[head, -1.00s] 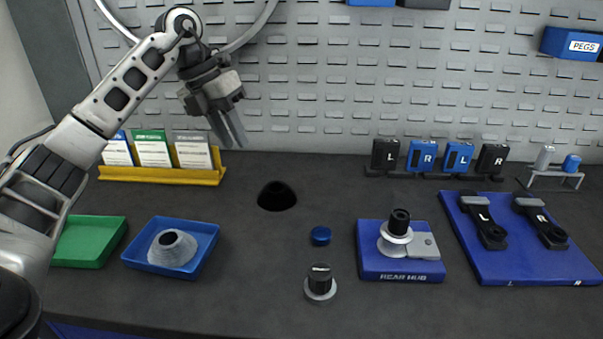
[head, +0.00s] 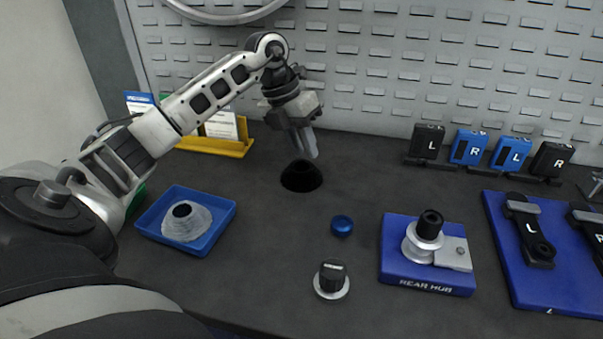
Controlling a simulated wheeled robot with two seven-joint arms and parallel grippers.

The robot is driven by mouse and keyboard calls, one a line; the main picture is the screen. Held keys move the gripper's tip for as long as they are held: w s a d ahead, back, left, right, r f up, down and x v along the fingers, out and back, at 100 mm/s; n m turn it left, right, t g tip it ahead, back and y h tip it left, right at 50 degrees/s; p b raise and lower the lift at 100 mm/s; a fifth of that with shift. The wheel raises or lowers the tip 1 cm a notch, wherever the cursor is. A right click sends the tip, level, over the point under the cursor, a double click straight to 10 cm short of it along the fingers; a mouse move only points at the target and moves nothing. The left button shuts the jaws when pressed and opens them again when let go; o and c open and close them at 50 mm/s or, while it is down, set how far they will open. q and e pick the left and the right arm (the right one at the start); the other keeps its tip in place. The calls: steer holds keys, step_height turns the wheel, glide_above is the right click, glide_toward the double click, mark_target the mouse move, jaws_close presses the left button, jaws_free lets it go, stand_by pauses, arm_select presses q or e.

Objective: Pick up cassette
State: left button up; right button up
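My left gripper (head: 307,154) points down just above and behind the dark cone. Its two fingers look slightly apart, with nothing between them. Whether the fingertips touch the cone is hard to tell. My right gripper is not in view.
A blue cap (head: 342,225) and a black knob-like part on a silver base (head: 331,280) stand in the middle. The blue rear hub stand (head: 428,286) is right of them. A yellow card holder (head: 240,150) is behind my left arm. Pedal boxes (head: 468,148) stand at the back.

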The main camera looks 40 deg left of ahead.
mark_target(310, 170)
arm_select(q)
steer(key=x, duration=0.4)
steer(key=shift+s, duration=0.4)
steer(key=shift+w+f+p, duration=0.15)
steer(key=shift+f+p, duration=0.15)
steer(key=shift+f, duration=0.25)
jaws_close()
steer(key=shift+r, duration=0.1)
